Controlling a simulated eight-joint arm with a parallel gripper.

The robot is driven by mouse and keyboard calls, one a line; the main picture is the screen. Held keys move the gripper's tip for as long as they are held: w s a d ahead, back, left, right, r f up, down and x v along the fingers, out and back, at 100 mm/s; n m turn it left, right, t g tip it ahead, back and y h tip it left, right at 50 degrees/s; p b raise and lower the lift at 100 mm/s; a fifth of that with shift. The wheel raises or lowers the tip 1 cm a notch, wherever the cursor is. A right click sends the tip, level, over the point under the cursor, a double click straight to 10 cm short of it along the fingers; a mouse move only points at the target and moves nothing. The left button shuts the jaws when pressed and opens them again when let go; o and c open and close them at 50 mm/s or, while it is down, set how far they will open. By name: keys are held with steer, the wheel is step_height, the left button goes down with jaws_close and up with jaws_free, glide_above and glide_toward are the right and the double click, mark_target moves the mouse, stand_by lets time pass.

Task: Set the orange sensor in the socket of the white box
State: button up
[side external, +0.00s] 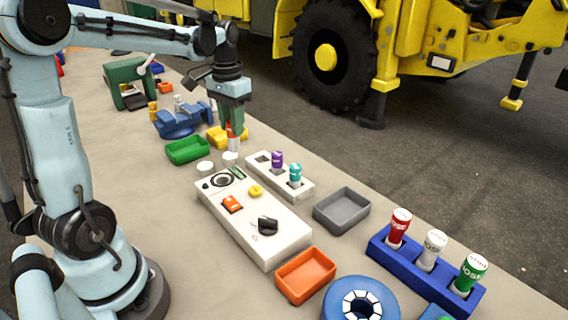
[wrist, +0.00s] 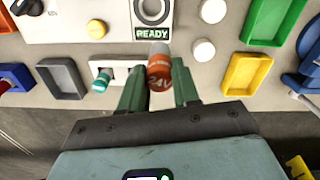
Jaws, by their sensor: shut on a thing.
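The orange sensor (side external: 229,128), with a pale end, is between the fingers of my gripper (side external: 236,124). In the wrist view, the orange sensor (wrist: 160,76) sits upright between the two green fingers of my gripper (wrist: 159,72). The long white socket block (side external: 305,188) holds a purple sensor (side external: 278,160) and a teal sensor (side external: 295,173); a bare socket shows at its far end. The larger white box (side external: 265,243) has a round dial, a READY label and a dark knob. My gripper is beyond the far end of the block; exact height is unclear.
White discs (side external: 205,167) lie beside the white box. A green tray (side external: 188,150), yellow tray (side external: 218,138), grey tray (side external: 342,211) and orange tray (side external: 305,276) surround the work. A blue rack (side external: 395,258) of cans stands front right. A blue vise (side external: 182,120) stands farther back.

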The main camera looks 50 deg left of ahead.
steer(key=s+d+f, duration=0.1)
steer(key=s+f, duration=0.3)
steer(key=s, duration=0.1)
steer(key=shift+d+f, duration=0.2)
steer(key=shift+f, duration=0.05)
stand_by(0.5)
steer(key=shift+f, duration=2.1)
stand_by(1.5)
steer(key=o, duration=1.1)
steer(key=shift+r, duration=0.1)
step_height(320, 180, up, 7)
